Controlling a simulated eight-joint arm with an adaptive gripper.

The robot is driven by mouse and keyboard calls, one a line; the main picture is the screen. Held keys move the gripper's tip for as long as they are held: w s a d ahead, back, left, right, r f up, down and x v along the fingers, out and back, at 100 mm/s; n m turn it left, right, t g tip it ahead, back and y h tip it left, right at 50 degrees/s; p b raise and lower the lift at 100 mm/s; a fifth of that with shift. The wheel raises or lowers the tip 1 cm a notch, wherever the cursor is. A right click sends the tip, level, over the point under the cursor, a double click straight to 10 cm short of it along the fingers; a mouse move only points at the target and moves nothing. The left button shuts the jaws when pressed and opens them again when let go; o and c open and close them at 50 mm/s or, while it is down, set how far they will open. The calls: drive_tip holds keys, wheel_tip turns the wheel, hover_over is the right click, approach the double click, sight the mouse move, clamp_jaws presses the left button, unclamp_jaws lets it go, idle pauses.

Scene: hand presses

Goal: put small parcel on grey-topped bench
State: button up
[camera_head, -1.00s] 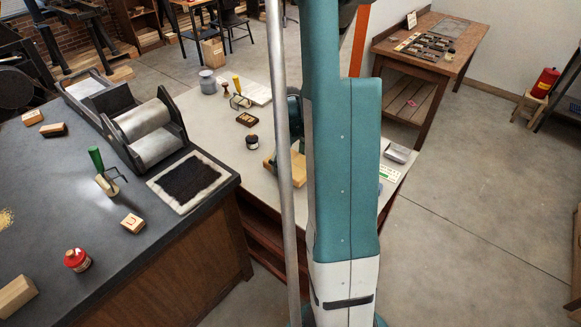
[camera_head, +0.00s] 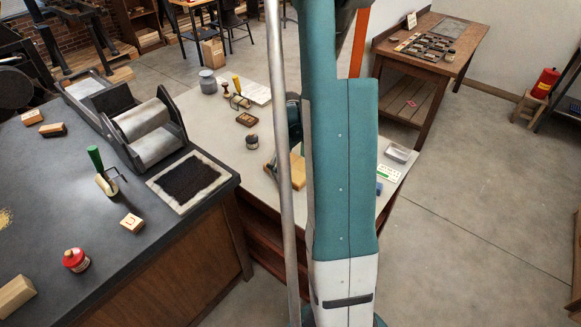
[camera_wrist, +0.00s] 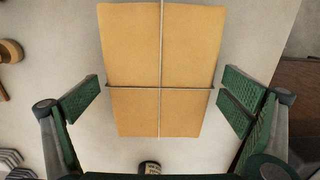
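The small parcel (camera_wrist: 135,60), tan with a cross of string, lies on a pale grey top in the wrist view. In the head view a tan piece of it (camera_head: 298,172) seems to show beside the pole, mostly hidden by my arm. My gripper (camera_wrist: 160,98) is open above it, with green pads on the left and right of the parcel and a gap on each side. In the head view my gripper is largely hidden behind my arm. The pale grey-topped bench (camera_head: 222,118) stands in the middle; a dark grey-topped bench (camera_head: 110,225) stands at left.
The pale bench holds a dark jar (camera_head: 252,141) and a silver tin (camera_head: 398,153).

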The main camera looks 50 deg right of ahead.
sight(289, 166)
drive_tip(key=shift+r, duration=0.15)
wheel_tip(289, 166, up, 12)
drive_tip(key=p, duration=0.2)
idle(0.8)
idle(0.5)
drive_tip(key=shift+a+r, duration=0.1)
drive_tip(key=w+a+r+t, duration=0.1)
drive_tip(key=a+r, duration=0.4)
drive_tip(key=a, duration=0.3)
drive_tip(key=w+a+r+t+h, duration=0.1)
drive_tip(key=a+r, duration=0.3)
drive_tip(key=a, duration=0.4)
drive_tip(key=a+r+t, duration=0.1)
drive_tip(key=a+r, duration=0.4)
drive_tip(key=a, duration=0.3)
drive_tip(key=s+a+r+t, duration=0.1)
drive_tip(key=s+a, duration=0.2)
drive_tip(key=a, duration=0.4)
drive_tip(key=s+a+r+t, duration=0.1)
drive_tip(key=s+a+r, duration=0.1)
drive_tip(key=a, duration=0.6)
drive_tip(key=s+a+r+t+y, duration=0.1)
drive_tip(key=s+a+r+t, duration=0.1)
drive_tip(key=s+a, duration=0.3)
drive_tip(key=shift+a, duration=1.15)
